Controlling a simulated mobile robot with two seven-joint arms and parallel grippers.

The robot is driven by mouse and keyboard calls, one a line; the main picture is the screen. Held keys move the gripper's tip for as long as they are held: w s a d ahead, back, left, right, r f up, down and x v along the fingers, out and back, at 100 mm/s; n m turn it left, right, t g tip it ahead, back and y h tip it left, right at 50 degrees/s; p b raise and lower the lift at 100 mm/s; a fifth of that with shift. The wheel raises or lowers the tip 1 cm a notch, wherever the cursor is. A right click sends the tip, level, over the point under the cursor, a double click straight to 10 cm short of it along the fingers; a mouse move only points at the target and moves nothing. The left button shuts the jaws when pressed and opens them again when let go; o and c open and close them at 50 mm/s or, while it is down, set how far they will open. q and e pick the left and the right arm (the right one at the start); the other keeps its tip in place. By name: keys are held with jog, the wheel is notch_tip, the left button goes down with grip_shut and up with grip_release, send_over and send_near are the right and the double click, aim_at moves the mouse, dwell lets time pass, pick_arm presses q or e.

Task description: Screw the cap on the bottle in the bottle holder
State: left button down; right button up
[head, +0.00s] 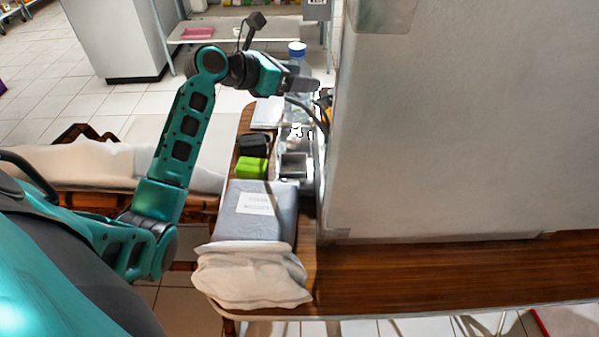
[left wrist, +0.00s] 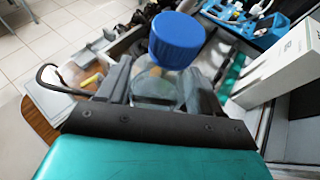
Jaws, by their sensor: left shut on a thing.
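A blue ribbed cap (left wrist: 176,40) sits on top of a clear bottle (left wrist: 155,86) in the left wrist view. I cannot tell how tightly it is seated. The cap also shows in the head view (head: 297,48), just above my left gripper. My left gripper (head: 300,84) is shut on the clear bottle, its two dark fingers on either side below the cap. The bottle's lower part is largely hidden by the gripper, and I cannot make out the bottle holder clearly. My right gripper is in neither view.
A large pale panel (head: 460,120) stands close to the right of the gripper. Below on the wooden table (head: 245,125) are a green box (head: 251,167), a dark case (head: 254,145), a grey box (head: 250,222) and metal trays (head: 292,165). A white box (left wrist: 285,62) stands right of the bottle.

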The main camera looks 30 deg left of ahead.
pick_arm(q)
jog(key=shift+w+a+r+n+t+y, duration=0.1)
jog(key=shift+w+a+n+y, duration=0.1)
jog(key=shift+a, duration=0.15)
jog(key=shift+w+a+n+t+y, duration=0.1)
jog(key=shift+a+n+y, duration=0.1)
jog(key=shift+a, duration=0.1)
jog(key=shift+w+a+r+n+t+y, duration=0.1)
jog(key=shift+w+a+n, duration=0.1)
jog(key=shift+a, duration=0.15)
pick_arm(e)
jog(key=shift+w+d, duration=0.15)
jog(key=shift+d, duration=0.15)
pick_arm(q)
jog(key=shift+f, duration=0.2)
notch_tip(320, 180, down, 5)
jog(key=shift+s, duration=0.1)
notch_tip(320, 180, down, 11)
jog(key=b, duration=0.2)
jog(key=shift+r+b, duration=0.2)
jog(key=shift+b, duration=0.2)
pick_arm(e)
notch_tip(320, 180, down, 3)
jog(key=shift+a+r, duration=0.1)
pick_arm(q)
jog(key=shift+f+b, duration=0.8)
jog(key=shift+f, duration=1.3)
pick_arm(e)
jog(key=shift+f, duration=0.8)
